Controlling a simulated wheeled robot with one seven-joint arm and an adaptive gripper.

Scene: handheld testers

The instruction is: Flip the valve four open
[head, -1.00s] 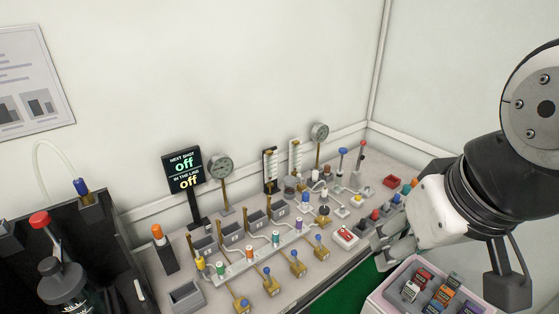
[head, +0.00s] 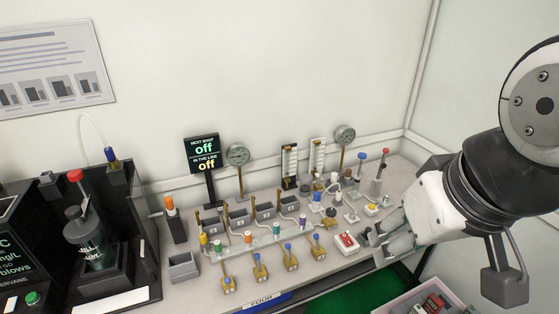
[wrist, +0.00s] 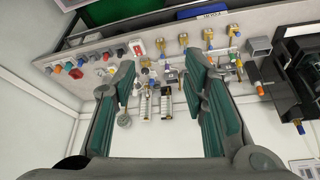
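I cannot tell which is valve four. My gripper (head: 378,245) is right of the row, near a white box with a red switch (head: 346,242). In the wrist view it is open and empty (wrist: 161,66), with brass valves (wrist: 208,36) beyond the right finger.
Behind the valves are coloured-cap fittings on a pale strip (head: 262,241) and grey boxes (head: 265,211). A black display (head: 203,164) reads off twice. Gauges (head: 238,154) stand at the back. Black equipment (head: 95,245) fills the left. A pink-edged crate (head: 400,299) is at lower right.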

